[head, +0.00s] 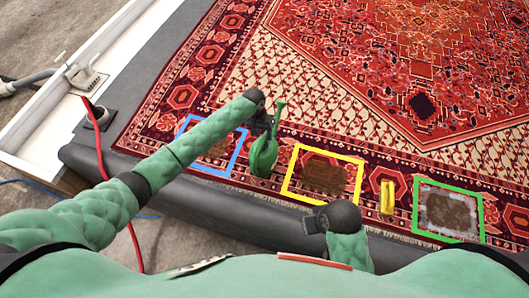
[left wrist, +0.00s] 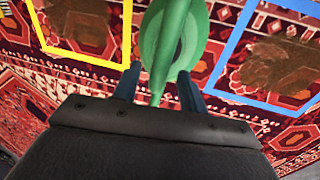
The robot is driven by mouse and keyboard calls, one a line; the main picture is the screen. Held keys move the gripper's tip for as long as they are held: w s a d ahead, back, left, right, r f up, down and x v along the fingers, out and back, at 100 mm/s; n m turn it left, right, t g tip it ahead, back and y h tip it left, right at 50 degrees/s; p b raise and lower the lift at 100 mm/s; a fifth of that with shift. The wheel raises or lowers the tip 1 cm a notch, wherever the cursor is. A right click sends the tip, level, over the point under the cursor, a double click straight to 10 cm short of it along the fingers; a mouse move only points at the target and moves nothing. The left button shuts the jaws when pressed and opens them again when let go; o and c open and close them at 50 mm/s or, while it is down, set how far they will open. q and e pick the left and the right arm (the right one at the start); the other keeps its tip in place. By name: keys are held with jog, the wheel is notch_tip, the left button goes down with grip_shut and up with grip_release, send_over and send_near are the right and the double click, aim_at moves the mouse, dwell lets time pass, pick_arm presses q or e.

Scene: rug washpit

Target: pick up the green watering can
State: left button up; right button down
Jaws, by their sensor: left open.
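The green watering can (head: 263,154) is on or just above the red patterned rug, between the blue and yellow outlines. Its thin green upper part points up past the end of my left arm. My left gripper (head: 268,125) is at the can, partly hiding it. In the left wrist view the can (left wrist: 165,48) shows as a round green body with a long green part running down between the two open fingers (left wrist: 158,86). I cannot tell whether the fingers touch it.
Blue (head: 183,155), yellow (head: 287,185) and green (head: 415,208) outlines surround brown patches on the rug (head: 345,110). A small yellow object (head: 387,196) stands between the yellow and green outlines. A dark grey rolled edge (head: 240,205) runs along the near side. A red hose (head: 129,225) lies at left.

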pick_arm(q)
jog(key=shift+s+d+f, duration=0.1)
jog(key=shift+d+f, duration=0.05)
jog(key=shift+f, duration=0.5)
jog(key=shift+d+f, duration=0.1)
jog(key=shift+f, duration=0.5)
pick_arm(e)
jog(key=shift+s+d+r, duration=0.2)
jog(key=shift+d+r, duration=0.1)
jog(key=shift+r, duration=0.1)
pick_arm(q)
jog(key=shift+c, duration=0.4)
grip_shut()
jog(key=shift+r, duration=0.1)
pick_arm(e)
jog(key=shift+w, duration=0.1)
